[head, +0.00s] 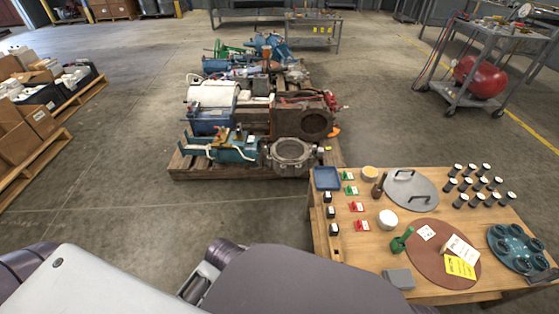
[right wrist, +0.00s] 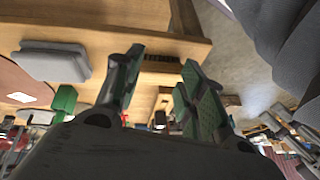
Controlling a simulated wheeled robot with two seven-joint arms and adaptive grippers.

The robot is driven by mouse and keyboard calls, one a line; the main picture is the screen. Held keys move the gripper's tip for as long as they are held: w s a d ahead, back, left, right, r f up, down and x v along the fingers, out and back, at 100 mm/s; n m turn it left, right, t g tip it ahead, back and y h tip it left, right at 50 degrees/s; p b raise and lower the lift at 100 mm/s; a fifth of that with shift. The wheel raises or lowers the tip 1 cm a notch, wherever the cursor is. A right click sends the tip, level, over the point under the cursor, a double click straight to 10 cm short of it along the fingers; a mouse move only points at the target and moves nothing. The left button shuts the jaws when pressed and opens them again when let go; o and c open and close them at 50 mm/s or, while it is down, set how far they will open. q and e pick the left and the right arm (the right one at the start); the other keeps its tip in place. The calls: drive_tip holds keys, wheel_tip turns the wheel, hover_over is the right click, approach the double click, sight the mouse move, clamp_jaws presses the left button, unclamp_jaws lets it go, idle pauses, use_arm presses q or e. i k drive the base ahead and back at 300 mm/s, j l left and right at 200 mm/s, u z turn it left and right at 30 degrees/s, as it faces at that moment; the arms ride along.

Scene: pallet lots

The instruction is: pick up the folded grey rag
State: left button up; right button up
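The folded grey rag (head: 398,279) lies flat near the front edge of the wooden table (head: 350,258), beside a brown round disc (head: 432,262). It also shows in the right wrist view (right wrist: 53,63) as a grey pad at the upper left. My right gripper (right wrist: 162,62) shows in the right wrist view with its two green-padded fingers apart and nothing between them. The rag is left of the fingers there, not between them. In the head view neither gripper shows; only parts of my own body fill the bottom.
A green-handled tool (head: 402,240) stands close behind the rag. A white tub (head: 388,220), a grey lid with handles (head: 411,190), several black jars and a teal plate (head: 522,247) share the table. A loaded pallet (head: 195,168) stands beyond.

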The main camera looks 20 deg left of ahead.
sight(403, 278)
drive_tip(key=z, duration=1.1)
drive_tip(key=k+j+z, duration=0.1)
drive_tip(key=j+z, duration=0.2)
drive_tip(key=k+j+z, duration=0.1)
drive_tip(key=z, duration=0.15)
drive_tip(key=j, duration=0.1)
